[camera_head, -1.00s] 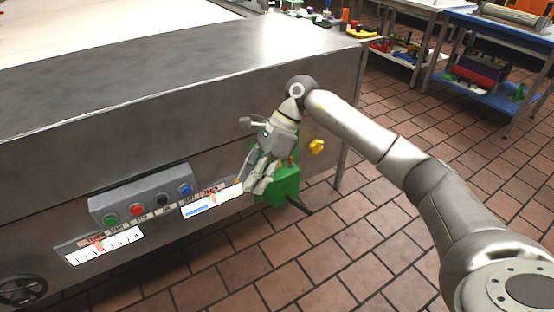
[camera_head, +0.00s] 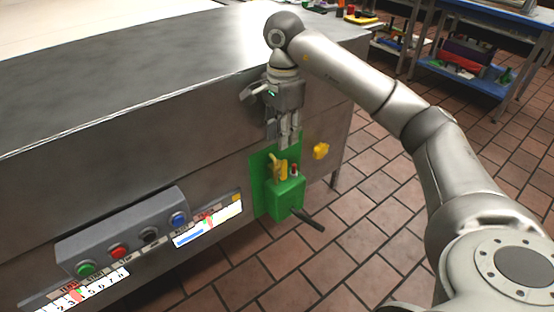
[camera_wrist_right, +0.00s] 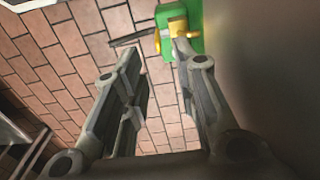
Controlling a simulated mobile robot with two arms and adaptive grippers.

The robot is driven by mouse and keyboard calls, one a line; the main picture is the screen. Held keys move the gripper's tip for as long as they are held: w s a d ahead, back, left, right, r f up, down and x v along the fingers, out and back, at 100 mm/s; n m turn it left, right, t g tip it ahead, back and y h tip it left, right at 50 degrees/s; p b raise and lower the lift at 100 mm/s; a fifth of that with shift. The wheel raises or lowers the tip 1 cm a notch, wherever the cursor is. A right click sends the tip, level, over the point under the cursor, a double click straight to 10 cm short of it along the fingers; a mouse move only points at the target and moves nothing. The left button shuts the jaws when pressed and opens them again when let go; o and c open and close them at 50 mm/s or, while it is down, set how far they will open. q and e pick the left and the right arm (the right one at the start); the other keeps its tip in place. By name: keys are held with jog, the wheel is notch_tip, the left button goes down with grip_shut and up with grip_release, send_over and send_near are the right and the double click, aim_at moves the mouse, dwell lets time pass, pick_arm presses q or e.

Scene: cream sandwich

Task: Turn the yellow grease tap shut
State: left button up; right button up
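A green unit (camera_head: 286,200) is mounted on the metal front of the machine. My right gripper (camera_head: 289,145) points down just above the green unit, apart from the yellow knob. In the right wrist view my gripper (camera_wrist_right: 155,58) is open and empty. The green unit (camera_wrist_right: 194,14) with yellow parts shows beyond its fingertips. My left gripper is not in view.
A control box with green, red, black and blue buttons (camera_head: 118,252) projects from the machine front at left, above white scale panels. Tiled floor (camera_head: 390,230) lies open to the right. Blue-shelved tables (camera_head: 460,75) with items stand behind.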

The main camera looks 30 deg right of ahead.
aim_at(283, 161)
jog(key=shift+s+f+b, duration=0.3)
jog(key=shift+f+b, duration=0.05)
jog(key=shift+f, duration=0.55)
notch_tip(283, 161, down, 6)
jog(key=shift+w+f+b, duration=0.1)
jog(key=shift+f+b, duration=0.15)
jog(key=shift+b, duration=0.6)
jog(key=shift+f, duration=0.9)
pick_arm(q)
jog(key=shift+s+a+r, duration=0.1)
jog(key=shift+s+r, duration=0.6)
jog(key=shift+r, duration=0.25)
pick_arm(e)
grip_shut()
